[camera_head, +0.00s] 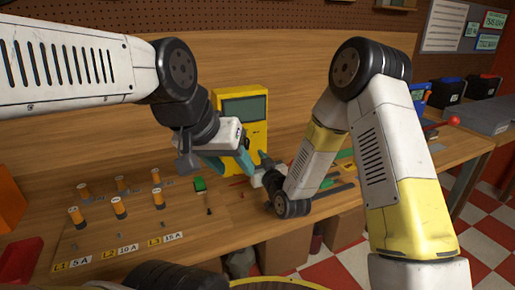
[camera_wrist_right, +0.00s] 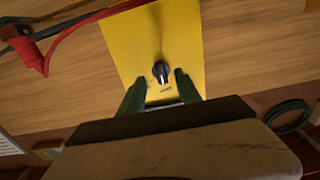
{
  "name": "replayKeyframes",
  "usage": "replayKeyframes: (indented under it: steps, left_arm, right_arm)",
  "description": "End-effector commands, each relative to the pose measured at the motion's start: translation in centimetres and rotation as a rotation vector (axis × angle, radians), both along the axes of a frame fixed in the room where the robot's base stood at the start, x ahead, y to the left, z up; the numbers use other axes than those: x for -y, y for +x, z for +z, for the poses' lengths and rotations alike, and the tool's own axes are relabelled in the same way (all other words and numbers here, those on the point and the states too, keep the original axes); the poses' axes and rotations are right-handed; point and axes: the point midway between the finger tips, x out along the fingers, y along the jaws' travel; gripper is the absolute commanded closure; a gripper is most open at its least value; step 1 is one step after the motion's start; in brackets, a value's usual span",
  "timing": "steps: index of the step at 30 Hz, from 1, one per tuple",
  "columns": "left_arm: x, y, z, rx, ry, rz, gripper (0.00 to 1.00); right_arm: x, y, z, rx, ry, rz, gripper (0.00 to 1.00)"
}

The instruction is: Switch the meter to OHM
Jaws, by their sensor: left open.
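The yellow meter (camera_head: 246,104) stands upright at the back of the bench, its grey screen at the top. In the right wrist view its yellow face (camera_wrist_right: 140,38) carries a black knob (camera_wrist_right: 161,72) with a pale pointer mark; the small lettering beside it is unreadable. My right gripper (camera_wrist_right: 160,79) is open, its dark green fingers apart on either side of the knob; contact cannot be told. In the head view the right gripper (camera_head: 264,159) is at the meter's lower front, hiding the knob.
Several orange-brown posts (camera_head: 117,207) stand on a labelled board at the left. A red lead (camera_wrist_right: 32,57) runs close by in the right wrist view. Both arms crowd the space before the meter.

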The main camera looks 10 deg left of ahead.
Motion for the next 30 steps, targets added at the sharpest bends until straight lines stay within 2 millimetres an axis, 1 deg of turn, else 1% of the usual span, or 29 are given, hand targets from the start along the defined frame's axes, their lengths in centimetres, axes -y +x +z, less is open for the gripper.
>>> replayKeyframes:
  steps: [3, 6, 10, 15, 21, 22, 26, 27, 28, 30]
  left_arm:
    - [0.0, 0.0, 0.0, 0.0, 0.0, 0.0, 0.52]
    - [0.0, 0.0, 0.0, 0.0, 0.0, 0.0, 0.52]
    - [0.0, 0.0, 0.0, 0.0, 0.0, 0.0, 0.52]
    - [0.0, 0.0, 0.0, 0.0, 0.0, 0.0, 0.52]
    - [0.0, 0.0, 0.0, 0.0, 0.0, 0.0, 0.52]
    - [0.0, 0.0, 0.0, 0.0, 0.0, 0.0, 0.52]
    - [0.0, 0.0, 0.0, 0.0, 0.0, 0.0, 0.52]
    - [0.0, 0.0, 0.0, 0.0, 0.0, 0.0, 0.52]
    - [0.0, 0.0, 0.0, 0.0, 0.0, 0.0, 0.52]
    - [0.0, 0.0, 0.0, 0.0, 0.0, 0.0, 0.52]
  right_arm:
    - [-1.2, 1.7, 0.0, 0.0, 0.001, 0.0, 0.6]
    - [-2.0, 3.0, 0.0, -0.001, 0.001, -0.001, 0.6]
    - [-2.9, 4.3, 0.0, 0.0, 0.0, -0.001, 0.6]
    - [-3.3, 5.0, 0.0, -0.002, -0.001, 0.0, 0.6]
    - [-3.3, 5.0, 0.0, -0.002, 0.0, -0.001, 0.6]
    - [-3.3, 5.0, 0.0, -0.002, -0.001, -0.001, 0.62]
    - [-3.3, 5.0, 0.0, -0.002, -0.001, -0.001, 0.88]
    - [-3.3, 5.0, 0.0, -0.002, -0.001, -0.001, 0.95]
    - [-3.3, 5.0, 0.0, -0.002, -0.001, -0.001, 1.0]
    - [-3.3, 5.0, 0.0, -0.002, -0.001, -0.001, 1.0]
